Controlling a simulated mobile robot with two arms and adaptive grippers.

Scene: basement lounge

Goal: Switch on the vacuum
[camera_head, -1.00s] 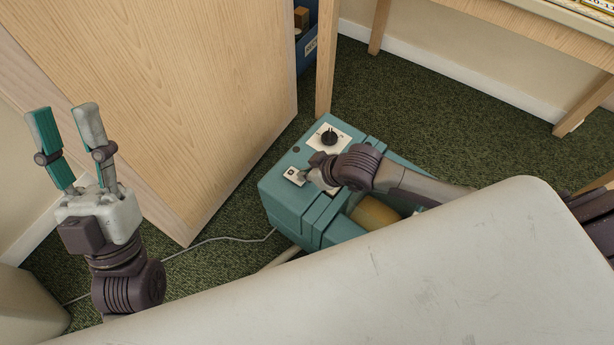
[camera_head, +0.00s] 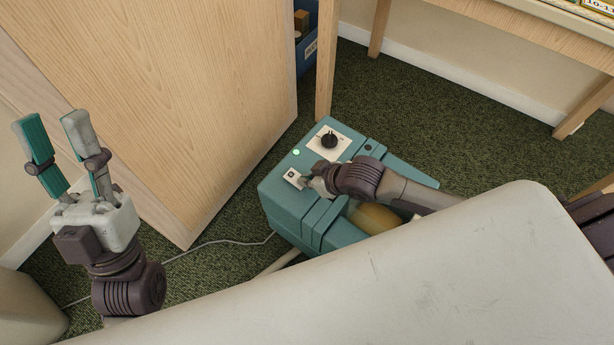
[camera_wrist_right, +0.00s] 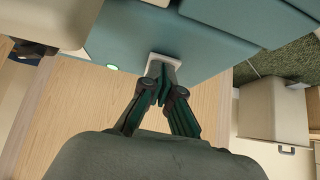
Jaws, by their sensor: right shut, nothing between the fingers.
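The teal vacuum (camera_head: 290,205) stands on the green carpet in the head view. On its top are a black dial on a white plate (camera_head: 329,141), a small round light (camera_head: 296,152) that glows green, and a white switch plate (camera_head: 292,178). My right gripper (camera_head: 306,182) is at the switch plate, its fingers largely hidden by my wrist. In the right wrist view, my right gripper (camera_wrist_right: 162,68) is shut and empty, fingertips at the white switch plate (camera_wrist_right: 163,58), covering the switch; the green light also shows there (camera_wrist_right: 112,67). My left gripper (camera_head: 52,130) is open and empty, away from the vacuum.
A wooden cabinet (camera_head: 175,100) stands to the left of the vacuum. A wooden table leg (camera_head: 326,65) rises just behind it. A pale cord (camera_head: 215,242) runs across the carpet. Open carpet (camera_head: 450,130) lies right of the vacuum.

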